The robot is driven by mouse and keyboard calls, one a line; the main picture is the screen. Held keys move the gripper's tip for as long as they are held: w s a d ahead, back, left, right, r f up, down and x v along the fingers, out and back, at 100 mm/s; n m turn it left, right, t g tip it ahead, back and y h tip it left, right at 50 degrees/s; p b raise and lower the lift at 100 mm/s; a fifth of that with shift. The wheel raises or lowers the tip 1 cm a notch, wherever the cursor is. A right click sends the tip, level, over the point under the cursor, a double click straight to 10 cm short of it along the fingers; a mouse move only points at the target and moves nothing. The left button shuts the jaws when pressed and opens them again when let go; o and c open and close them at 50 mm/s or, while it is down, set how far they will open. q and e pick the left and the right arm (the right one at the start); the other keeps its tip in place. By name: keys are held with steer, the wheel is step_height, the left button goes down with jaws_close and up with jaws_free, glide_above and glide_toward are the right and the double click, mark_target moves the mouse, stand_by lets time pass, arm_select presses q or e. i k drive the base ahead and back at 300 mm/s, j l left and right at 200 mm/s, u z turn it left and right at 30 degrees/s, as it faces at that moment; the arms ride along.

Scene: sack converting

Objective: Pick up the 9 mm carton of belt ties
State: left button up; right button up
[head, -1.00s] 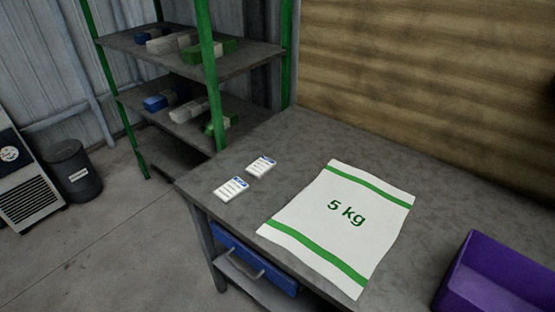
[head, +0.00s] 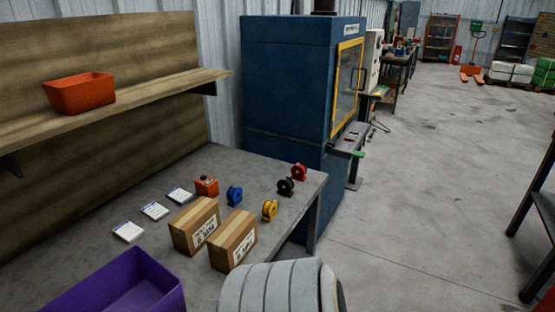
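Two brown cardboard cartons stand side by side on the grey workbench (head: 185,265), a left carton (head: 192,226) and a right carton (head: 233,240). Each has a white label on its front face with printing that seems to end in "MM". The number is too small and blurred to read for sure, so I cannot tell which carton is the 9 mm one. Both are upright and closed, with a narrow gap between them. Neither of my grippers is in view.
A purple bin (head: 120,285) stands in front of the cartons. White cards (head: 155,211), an orange box (head: 206,186) and blue (head: 235,195), yellow (head: 269,209), black (head: 286,187) and red spools (head: 299,171) lie behind. An orange bin (head: 79,93) sits on the shelf above.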

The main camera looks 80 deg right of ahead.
mark_target(228, 246)
steer(key=z, duration=2.3)
